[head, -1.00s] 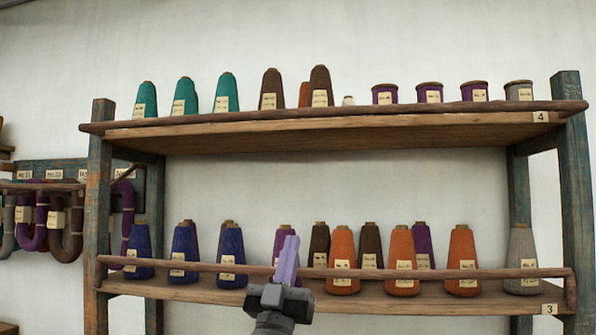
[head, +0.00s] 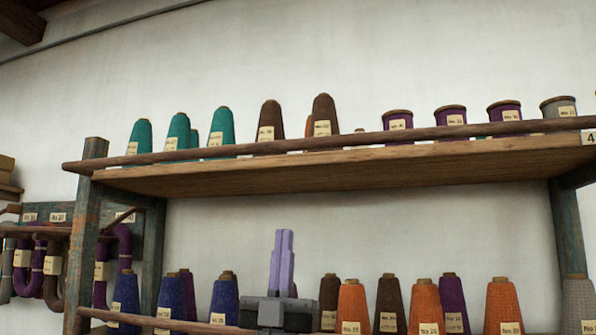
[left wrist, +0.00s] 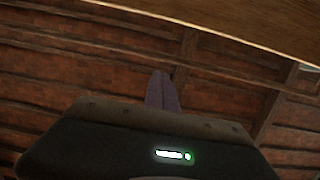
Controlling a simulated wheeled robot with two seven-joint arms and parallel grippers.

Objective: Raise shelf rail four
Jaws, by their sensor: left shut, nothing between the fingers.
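Shelf rail four (head: 300,141) is a round wooden bar along the front edge of the upper shelf (head: 330,170), marked with a 4 tag (head: 588,138) at the right. It lies low, close to the shelf board, in front of the cones and spools. My left gripper (head: 283,235) points up in front of the rack, below the upper shelf and left of the middle, with its purple fingers together and empty. In the left wrist view the fingers (left wrist: 160,90) point up, and a wooden board (left wrist: 250,25) crosses the top right. My right gripper is not in view.
Teal cones (head: 179,130), brown cones (head: 270,122) and purple spools (head: 450,120) stand on the upper shelf. The lower rail (head: 165,322) and several cones, such as an orange one (head: 352,308), are below. Hanks (head: 55,265) hang at the left.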

